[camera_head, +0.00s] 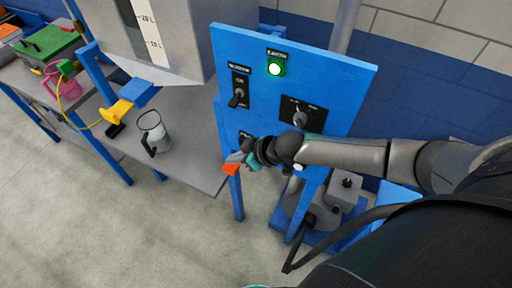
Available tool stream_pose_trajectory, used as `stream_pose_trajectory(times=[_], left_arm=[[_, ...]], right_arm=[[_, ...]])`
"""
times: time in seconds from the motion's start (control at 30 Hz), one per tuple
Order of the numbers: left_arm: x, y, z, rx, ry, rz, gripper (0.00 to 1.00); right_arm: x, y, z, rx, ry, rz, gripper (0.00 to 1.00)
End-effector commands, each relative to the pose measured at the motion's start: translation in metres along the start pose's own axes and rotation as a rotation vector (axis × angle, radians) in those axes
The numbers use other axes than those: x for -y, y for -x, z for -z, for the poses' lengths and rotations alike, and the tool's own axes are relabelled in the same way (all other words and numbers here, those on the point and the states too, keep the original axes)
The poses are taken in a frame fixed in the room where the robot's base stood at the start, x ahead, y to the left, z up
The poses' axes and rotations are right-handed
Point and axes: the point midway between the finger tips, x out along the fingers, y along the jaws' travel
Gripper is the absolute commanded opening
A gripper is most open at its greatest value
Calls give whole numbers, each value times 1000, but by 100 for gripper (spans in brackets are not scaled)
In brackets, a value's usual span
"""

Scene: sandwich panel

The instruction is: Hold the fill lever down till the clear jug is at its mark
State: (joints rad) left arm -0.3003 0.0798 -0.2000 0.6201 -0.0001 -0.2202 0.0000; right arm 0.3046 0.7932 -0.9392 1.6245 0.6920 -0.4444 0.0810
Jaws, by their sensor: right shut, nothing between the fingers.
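The clear jug (153,128), with a dark handle, stands upright on the grey bench under the tank; its fill level and mark are too small to read. My right gripper (238,164) is shut and empty at the lower left of the blue panel (340,78). An orange-red piece (231,169) shows at its fingertips; it looks like the fill lever's end, but I cannot tell surely. The gripper hides what is behind it there, and contact is unclear. My left gripper is out of view.
A tank with a litre scale (152,30) hangs above the bench (190,160). A yellow fitting (118,110) is beside the jug. Open floor lies in front.

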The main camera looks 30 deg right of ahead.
Motion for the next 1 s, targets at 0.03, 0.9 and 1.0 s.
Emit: stream_pose_trajectory(times=[0.03,0.9,1.0], left_arm=[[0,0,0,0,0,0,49],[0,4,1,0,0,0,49],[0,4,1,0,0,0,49]], right_arm=[[0,11,-3,4,2,0,0],[5,95,-2,0,1,0,0],[4,95,-2,0,1,0,0]])
